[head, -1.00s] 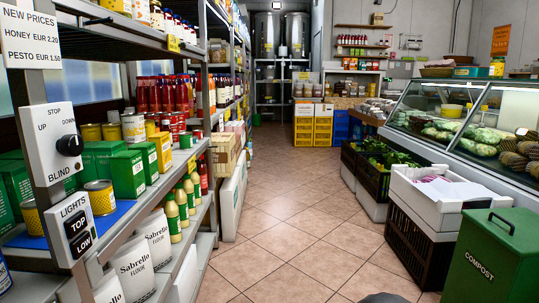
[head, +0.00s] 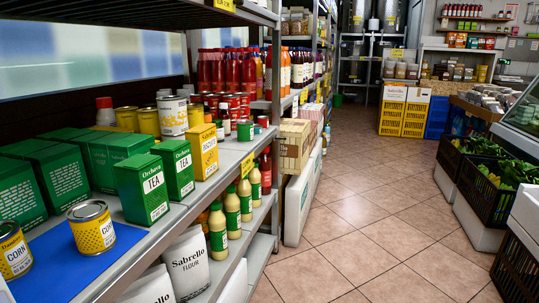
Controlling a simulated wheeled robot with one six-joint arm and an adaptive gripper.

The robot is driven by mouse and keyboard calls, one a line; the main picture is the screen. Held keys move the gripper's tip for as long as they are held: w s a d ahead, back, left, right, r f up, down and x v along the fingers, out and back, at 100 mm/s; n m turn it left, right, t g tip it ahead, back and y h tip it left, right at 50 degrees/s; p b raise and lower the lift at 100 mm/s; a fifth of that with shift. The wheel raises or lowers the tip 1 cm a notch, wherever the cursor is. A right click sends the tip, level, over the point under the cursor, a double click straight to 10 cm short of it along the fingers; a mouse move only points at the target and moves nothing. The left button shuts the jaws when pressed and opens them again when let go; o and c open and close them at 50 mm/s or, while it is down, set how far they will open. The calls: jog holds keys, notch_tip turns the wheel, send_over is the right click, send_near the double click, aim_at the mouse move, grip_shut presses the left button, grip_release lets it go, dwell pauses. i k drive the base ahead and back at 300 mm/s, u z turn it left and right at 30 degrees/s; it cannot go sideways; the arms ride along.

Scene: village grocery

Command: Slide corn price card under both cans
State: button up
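Two yellow corn cans stand upright on the left shelf. One corn can (head: 92,228) stands on a blue mat (head: 112,243). The other corn can (head: 14,256) is at the left edge of the picture, partly cut off, a short gap away from the first. I cannot make out a corn price card in this view. My gripper is not in view.
Green tea boxes (head: 142,190) stand behind and right of the cans. A yellow box (head: 204,150) and more cans (head: 172,117) follow. A yellow price tag (head: 246,164) hangs on the shelf edge (head: 180,212). The tiled aisle floor (head: 350,215) is clear.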

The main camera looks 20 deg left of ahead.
aim_at(248, 164)
jog(key=u, duration=0.6)
jog(key=i, duration=1)
jog(key=u, duration=0.8)
